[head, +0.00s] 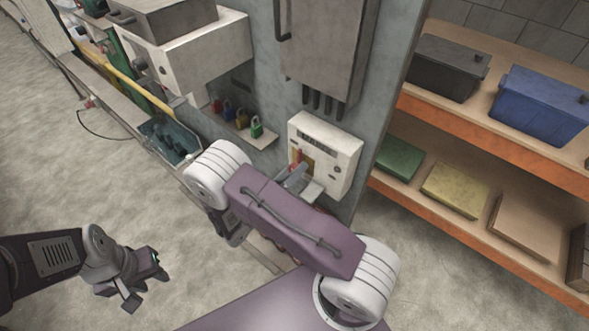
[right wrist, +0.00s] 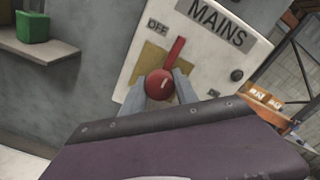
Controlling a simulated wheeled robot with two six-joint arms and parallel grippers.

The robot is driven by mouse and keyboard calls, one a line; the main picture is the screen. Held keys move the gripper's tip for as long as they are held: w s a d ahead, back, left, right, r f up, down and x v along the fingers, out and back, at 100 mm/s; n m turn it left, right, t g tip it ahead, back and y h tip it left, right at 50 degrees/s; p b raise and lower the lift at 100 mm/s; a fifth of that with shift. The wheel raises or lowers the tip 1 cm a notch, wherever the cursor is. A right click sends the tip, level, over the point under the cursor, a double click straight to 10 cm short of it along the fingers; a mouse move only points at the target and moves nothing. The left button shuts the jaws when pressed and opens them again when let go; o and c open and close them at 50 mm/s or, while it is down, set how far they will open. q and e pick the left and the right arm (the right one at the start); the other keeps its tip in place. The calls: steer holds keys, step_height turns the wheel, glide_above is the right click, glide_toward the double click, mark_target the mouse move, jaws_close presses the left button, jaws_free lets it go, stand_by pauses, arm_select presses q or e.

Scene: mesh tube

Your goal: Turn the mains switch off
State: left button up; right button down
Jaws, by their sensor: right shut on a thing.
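The mains switch is a pale box (head: 325,152) on the grey wall panel, with a red lever (head: 298,155) on its front. In the right wrist view the box front (right wrist: 205,62) reads MAINS, with OFF at its upper left and a small unreadable label lower right. The lever's red round knob (right wrist: 160,84) sits between the two fingers of my right gripper (right wrist: 161,88), which is shut on it. The lever's shaft runs up from the knob over a yellow plate (right wrist: 149,60). My left gripper (head: 150,284) is open and empty, above the floor at lower left.
A small shelf (head: 245,132) with several coloured padlocks is left of the box. A grey cabinet (head: 328,45) with cables below hangs above it. Orange-edged shelves (head: 480,150) with bins stand to the right. The floor (head: 60,170) at left is mostly clear.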

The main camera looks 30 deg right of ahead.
steer(key=shift+s+f, duration=0.1)
steer(key=shift+f, duration=0.05)
steer(key=c, duration=0.9)
jaws_free()
steer(key=shift+c, duration=0.2)
steer(key=shift+a, duration=0.2)
steer(key=b+v, duration=0.4)
steer(key=v, duration=0.4)
steer(key=shift+s+a+b, duration=0.2)
steer(key=shift+a+b, duration=0.1)
steer(key=shift+b, duration=0.05)
steer(key=shift+d, duration=0.1)
